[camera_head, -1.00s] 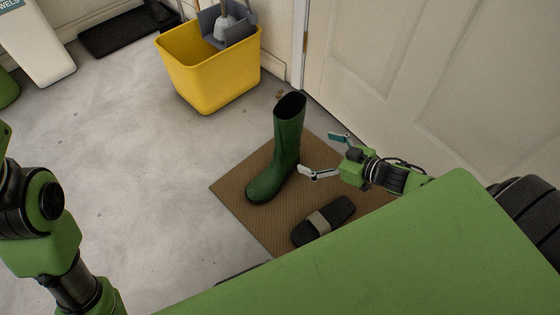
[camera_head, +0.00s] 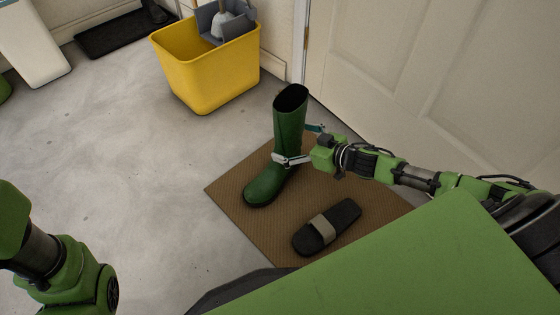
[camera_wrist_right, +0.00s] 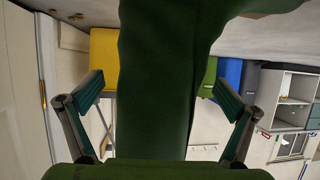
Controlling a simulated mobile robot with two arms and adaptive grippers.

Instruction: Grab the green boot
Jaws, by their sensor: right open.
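The green boot (camera_head: 289,130) stands upright on the brown mat (camera_head: 233,191), its toe pointing to the lower left in the head view. My right gripper (camera_head: 298,144) is open at the boot's shaft, one finger in front of it and the other at its far right side. In the right wrist view the boot's shaft (camera_wrist_right: 165,80) fills the middle, between the two spread fingers (camera_wrist_right: 165,108), with visible gaps on both sides. Only part of my left arm shows at the left edge of the head view; its gripper is out of view.
A black slide sandal (camera_head: 343,214) lies on the mat beside the boot. A yellow mop bucket (camera_head: 208,75) stands behind, near the wall. A white door (camera_head: 400,70) is close to my right arm.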

